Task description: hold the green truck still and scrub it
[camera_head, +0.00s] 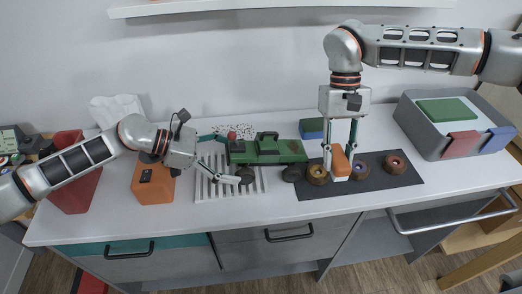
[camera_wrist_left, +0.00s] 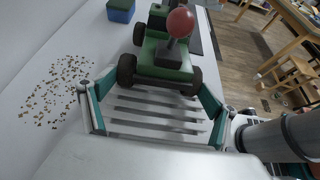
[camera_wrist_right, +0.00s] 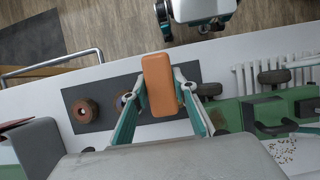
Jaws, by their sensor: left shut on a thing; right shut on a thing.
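The green truck (camera_head: 268,151) stands upright on its dark wheels over a slatted white rack, and it also shows in the left wrist view (camera_wrist_left: 160,62). A red ball-shaped part (camera_wrist_left: 180,22) sits at its near end in that view. My right gripper (camera_head: 341,148) is shut on an orange block with a white underside, like a brush (camera_wrist_right: 158,85). It holds the brush upright above the dark mat, right of the truck and apart from it.
Several loose brown wheels (camera_head: 395,162) lie on the dark mat (camera_head: 408,180). A blue-and-green sponge (camera_head: 312,128) sits behind. A grey bin (camera_head: 428,138) stands at the right. Brown specks (camera_wrist_left: 60,90) lie behind the rack (camera_wrist_left: 150,115). An orange box (camera_head: 152,186) stands left.

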